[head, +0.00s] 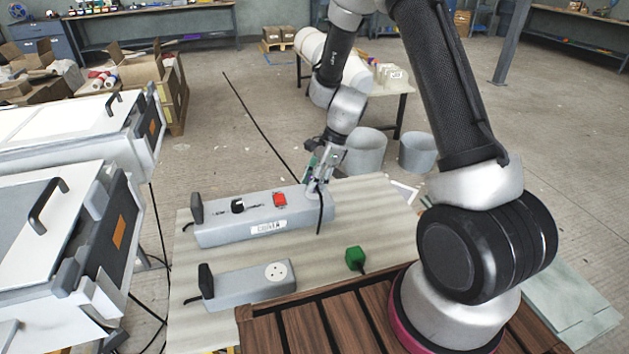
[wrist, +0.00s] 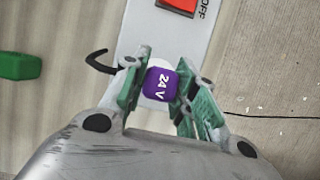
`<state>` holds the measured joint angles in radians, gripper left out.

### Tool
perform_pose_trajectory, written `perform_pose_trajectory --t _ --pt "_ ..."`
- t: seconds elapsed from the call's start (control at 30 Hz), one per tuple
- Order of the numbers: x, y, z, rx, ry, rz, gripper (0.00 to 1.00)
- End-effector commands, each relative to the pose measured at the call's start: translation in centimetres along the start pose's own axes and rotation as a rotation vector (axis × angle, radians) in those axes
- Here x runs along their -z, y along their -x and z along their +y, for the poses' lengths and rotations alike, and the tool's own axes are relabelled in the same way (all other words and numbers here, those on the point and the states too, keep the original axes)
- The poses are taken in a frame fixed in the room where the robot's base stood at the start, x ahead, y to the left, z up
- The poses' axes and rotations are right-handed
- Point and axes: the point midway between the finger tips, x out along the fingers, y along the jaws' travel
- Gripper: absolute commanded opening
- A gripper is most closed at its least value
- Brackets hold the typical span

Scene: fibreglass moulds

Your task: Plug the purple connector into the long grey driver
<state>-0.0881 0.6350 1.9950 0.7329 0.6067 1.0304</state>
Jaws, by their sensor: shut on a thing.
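The long grey driver (head: 230,232) lies across the work table, with a red switch (head: 280,199) on top; its end also shows in the wrist view (wrist: 150,35). My gripper (head: 315,187) is over the driver's right end, pointing down. In the wrist view, its green fingers (wrist: 158,92) are shut on the purple connector (wrist: 161,82), marked "24 V". A pale round socket face shows partly behind the connector. I cannot tell whether the connector is seated or just above it. A black cable (head: 320,212) hangs beside the gripper.
A shorter grey driver (head: 245,287) with a round white socket lies nearer on the table. A green connector (head: 355,258) lies to its right, and also shows in the wrist view (wrist: 20,66). White-lidded moulds (head: 60,215) stand at the left.

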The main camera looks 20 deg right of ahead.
Motion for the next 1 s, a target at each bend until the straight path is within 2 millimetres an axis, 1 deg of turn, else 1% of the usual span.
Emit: perform_pose_trajectory --t 0.47,0.5,0.6,0.9,1.0 --pt "0.40 -0.92 -0.02 0.000 -0.001 0.000 0.07" --pt "0.38 -0.88 -0.03 0.000 0.000 0.000 0.35" --pt "0.38 -0.87 -0.02 0.000 0.000 0.000 0.53" --pt "0.37 -0.81 -0.02 0.000 0.000 0.000 0.53" --pt "0.33 -0.23 -0.06 0.002 0.000 -0.001 0.53"
